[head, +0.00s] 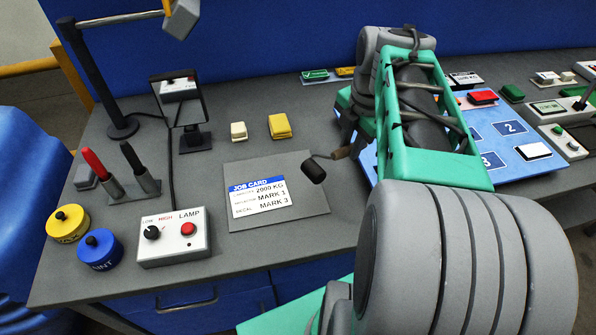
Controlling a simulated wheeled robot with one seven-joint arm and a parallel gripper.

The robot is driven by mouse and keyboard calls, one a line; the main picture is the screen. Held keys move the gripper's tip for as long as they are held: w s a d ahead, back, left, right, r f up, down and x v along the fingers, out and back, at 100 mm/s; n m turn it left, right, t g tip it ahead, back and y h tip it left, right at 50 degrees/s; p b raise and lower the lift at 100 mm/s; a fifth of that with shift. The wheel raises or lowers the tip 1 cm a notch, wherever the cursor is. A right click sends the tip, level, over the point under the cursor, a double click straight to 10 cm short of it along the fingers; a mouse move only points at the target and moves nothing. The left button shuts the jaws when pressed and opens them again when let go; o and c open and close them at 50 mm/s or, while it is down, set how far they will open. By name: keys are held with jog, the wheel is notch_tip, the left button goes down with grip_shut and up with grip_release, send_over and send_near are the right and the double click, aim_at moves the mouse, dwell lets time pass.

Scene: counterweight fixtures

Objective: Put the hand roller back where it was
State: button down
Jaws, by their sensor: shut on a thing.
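The hand roller has a black drum (313,171), a thin bent metal rod and a brown handle (341,153). It shows in the head view at the right edge of the grey board (296,205). Its handle runs right to my gripper (364,142), which is shut on it. My arm hides most of the gripper and the handle's far end. I cannot tell whether the drum touches the board or hangs above it. The white job card (258,196) lies on the board, left of the drum.
A lamp box (174,238), yellow tin (67,223), blue tin (100,250) and tool stand (131,190) are on the left. A small mirror (180,103) stands behind. Cream (238,131) and yellow (279,126) blocks lie beyond the board. A blue numbered panel (508,143) is right.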

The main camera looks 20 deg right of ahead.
jog(key=shift+w+a, duration=0.1)
jog(key=shift+w, duration=0.05)
jog(key=w+a+f+p, duration=0.1)
jog(key=w+f, duration=0.2)
jog(key=w, duration=0.1)
jog(key=w+a+f+p, duration=0.1)
jog(key=w+f, duration=0.2)
jog(key=w, duration=0.1)
jog(key=w+a+f+p, duration=0.1)
jog(key=w+f+p, duration=0.1)
jog(key=w+f, duration=0.1)
jog(key=shift+w+a+f, duration=0.15)
jog(key=shift+w+a, duration=0.05)
jog(key=shift+w, duration=0.2)
jog(key=shift+w+a+f, duration=0.15)
jog(key=shift+w, duration=0.25)
notch_tip(320, 180, down, 3)
jog(key=shift+w+f, duration=0.15)
jog(key=shift+f, duration=0.3)
jog(key=c, duration=1.2)
grip_release()
jog(key=shift+c, duration=0.2)
